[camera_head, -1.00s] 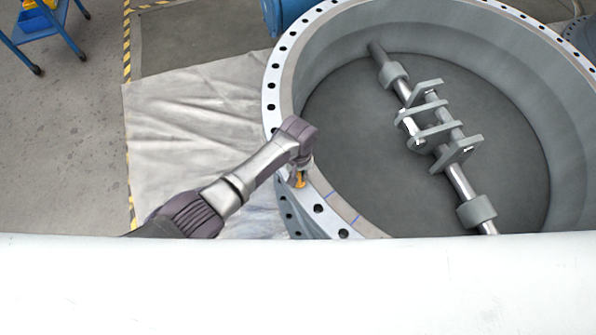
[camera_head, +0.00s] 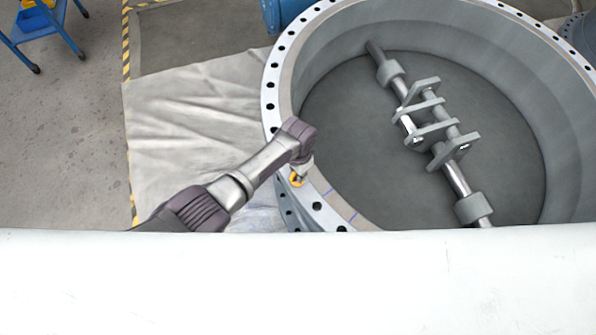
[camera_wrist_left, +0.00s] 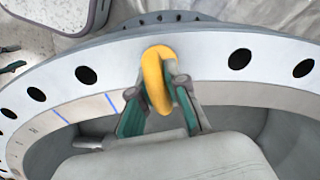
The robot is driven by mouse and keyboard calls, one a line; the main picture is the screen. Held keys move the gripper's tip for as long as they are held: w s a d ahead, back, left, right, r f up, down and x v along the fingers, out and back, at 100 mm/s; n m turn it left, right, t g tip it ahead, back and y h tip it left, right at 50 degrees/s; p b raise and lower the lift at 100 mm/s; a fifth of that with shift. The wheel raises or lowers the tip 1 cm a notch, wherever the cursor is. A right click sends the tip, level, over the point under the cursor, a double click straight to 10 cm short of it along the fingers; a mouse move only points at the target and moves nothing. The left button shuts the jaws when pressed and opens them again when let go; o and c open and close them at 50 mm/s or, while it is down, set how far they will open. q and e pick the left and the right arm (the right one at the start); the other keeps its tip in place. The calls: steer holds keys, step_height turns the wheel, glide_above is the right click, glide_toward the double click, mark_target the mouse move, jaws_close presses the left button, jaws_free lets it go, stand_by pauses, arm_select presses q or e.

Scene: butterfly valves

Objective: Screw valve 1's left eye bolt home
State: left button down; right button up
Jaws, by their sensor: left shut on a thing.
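Valve 1 (camera_head: 283,65) is a large grey ring with a flange full of bolt holes; it fills the right of the head view. The yellow eye bolt (camera_wrist_left: 156,75) stands upright at the flange, between two open holes, in the left wrist view. Its shank is not visible, so I cannot tell how deep it sits. In the head view the eye bolt (camera_head: 296,181) shows small at the flange's near left. My left gripper (camera_wrist_left: 158,103) is shut on the ring of the eye bolt, one finger on each side. My right gripper is not in view.
A shaft with brackets (camera_head: 432,125) crosses the valve's inside. A pale sheet (camera_head: 190,125) lies on the floor left of the valve. A blue step stand (camera_head: 45,30) is at the far left. A white surface (camera_head: 300,285) fills the near foreground.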

arm_select(q)
steer(key=m, duration=0.5)
steer(key=shift+m, duration=0.3)
steer(key=m, duration=0.9)
steer(key=shift+s+m, duration=0.15)
steer(key=shift+m, duration=0.25)
steer(key=shift+m+b, duration=0.5)
steer(key=shift+m, duration=1.5)
steer(key=c, duration=1.2)
jaws_free()
steer(key=shift+r, duration=0.1)
